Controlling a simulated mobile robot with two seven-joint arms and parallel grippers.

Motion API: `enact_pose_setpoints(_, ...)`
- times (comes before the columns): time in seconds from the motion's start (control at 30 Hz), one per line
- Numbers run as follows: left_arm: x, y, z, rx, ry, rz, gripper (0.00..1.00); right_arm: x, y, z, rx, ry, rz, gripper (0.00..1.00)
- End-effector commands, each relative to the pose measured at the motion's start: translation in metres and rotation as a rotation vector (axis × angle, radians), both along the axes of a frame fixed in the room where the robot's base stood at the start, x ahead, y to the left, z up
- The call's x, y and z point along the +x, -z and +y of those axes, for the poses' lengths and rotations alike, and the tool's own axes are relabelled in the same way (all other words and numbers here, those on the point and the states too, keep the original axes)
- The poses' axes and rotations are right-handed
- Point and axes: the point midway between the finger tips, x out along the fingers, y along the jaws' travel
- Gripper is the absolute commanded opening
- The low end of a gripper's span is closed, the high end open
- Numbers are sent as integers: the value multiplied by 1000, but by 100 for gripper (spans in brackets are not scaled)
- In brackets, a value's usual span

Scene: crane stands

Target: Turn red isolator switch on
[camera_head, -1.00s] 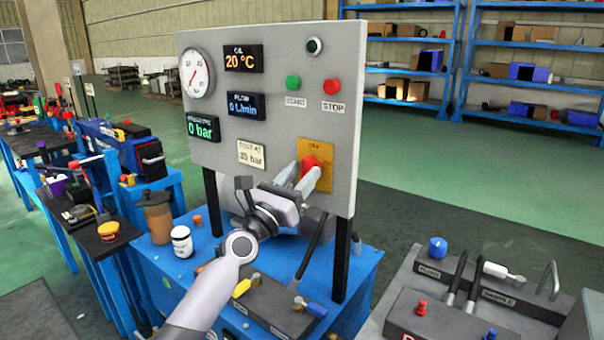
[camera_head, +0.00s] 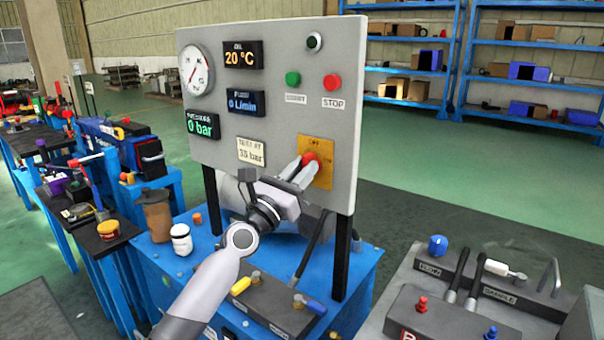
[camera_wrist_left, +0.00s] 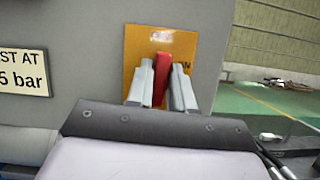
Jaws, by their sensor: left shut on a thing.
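The red isolator switch (camera_head: 311,159) is on a yellow-orange plate (camera_head: 324,147) at the lower right of the grey control panel (camera_head: 268,172). My left gripper (camera_head: 301,163) reaches it from the front left, with its fingers shut on the red handle. In the left wrist view the red handle (camera_wrist_left: 160,81) stands upright between the two fingers (camera_wrist_left: 161,88), over the plate (camera_wrist_left: 176,45). The lettering on the plate is partly hidden and too blurred to read fully. My right gripper is in neither view.
The panel's green START button (camera_head: 293,79) and red STOP button (camera_head: 332,83) are above the switch. The blue bench (camera_head: 160,268) below holds a brown bottle (camera_head: 157,216), a white jar (camera_head: 181,239) and valve levers (camera_head: 316,308). Another valve block (camera_head: 440,318) stands at right.

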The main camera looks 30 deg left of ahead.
Motion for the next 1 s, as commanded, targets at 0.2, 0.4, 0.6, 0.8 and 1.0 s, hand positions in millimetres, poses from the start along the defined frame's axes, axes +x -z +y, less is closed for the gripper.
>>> enact_pose_setpoints(0.2,0,4,0,142,0,-23,0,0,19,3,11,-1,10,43)
enact_pose_setpoints(0.4,0,4,0,325,-1,-49,0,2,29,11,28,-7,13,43)
enact_pose_setpoints(0.6,0,3,0,513,-1,-74,0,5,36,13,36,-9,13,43)
enact_pose_setpoints(0.8,0,2,0,701,0,-99,0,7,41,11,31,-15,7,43)
enact_pose_setpoints(1.0,0,1,-1,889,1,-124,0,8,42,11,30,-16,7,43)
